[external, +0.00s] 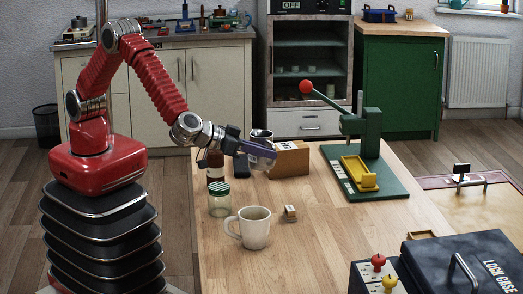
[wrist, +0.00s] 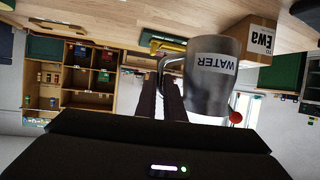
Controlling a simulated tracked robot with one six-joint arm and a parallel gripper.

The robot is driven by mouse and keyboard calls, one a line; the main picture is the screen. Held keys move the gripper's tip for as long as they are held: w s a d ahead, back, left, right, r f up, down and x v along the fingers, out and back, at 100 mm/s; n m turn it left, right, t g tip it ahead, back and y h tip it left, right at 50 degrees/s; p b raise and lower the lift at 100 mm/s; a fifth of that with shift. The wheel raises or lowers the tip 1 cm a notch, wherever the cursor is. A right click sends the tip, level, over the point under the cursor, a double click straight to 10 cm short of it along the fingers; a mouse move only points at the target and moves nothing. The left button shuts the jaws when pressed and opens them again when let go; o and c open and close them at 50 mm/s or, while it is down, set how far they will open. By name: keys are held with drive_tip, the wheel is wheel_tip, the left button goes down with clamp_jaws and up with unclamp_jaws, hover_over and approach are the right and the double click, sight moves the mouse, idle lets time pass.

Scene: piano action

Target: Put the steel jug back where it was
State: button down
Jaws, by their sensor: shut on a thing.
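The steel jug (wrist: 212,80), grey and labelled WATER, shows large in the wrist view, which is upside down. My gripper (wrist: 163,92) is shut on the jug's handle, with its two dark fingers beside the jug's body. In the external view the jug (external: 262,135) shows only in part, as a dark rim and upper wall behind my gripper (external: 250,148). The jug looks upright. I cannot tell whether its base touches the table.
A cardboard box (external: 290,159) stands close to the jug. A cream mug (external: 254,228), a jar (external: 219,200), a brown bottle (external: 215,167) and a small wooden block (external: 290,213) stand nearer. A green lever press (external: 368,150) is at the right. The table's middle front is clear.

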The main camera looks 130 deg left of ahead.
wheel_tip(320, 180, down, 6)
idle(0.5)
drive_tip(key=shift+f, duration=0.1)
drive_tip(key=shift+f, duration=1.85)
drive_tip(key=shift+f, duration=0.1)
drive_tip(key=c, duration=1.9)
unclamp_jaws()
drive_tip(key=shift+o, duration=0.2)
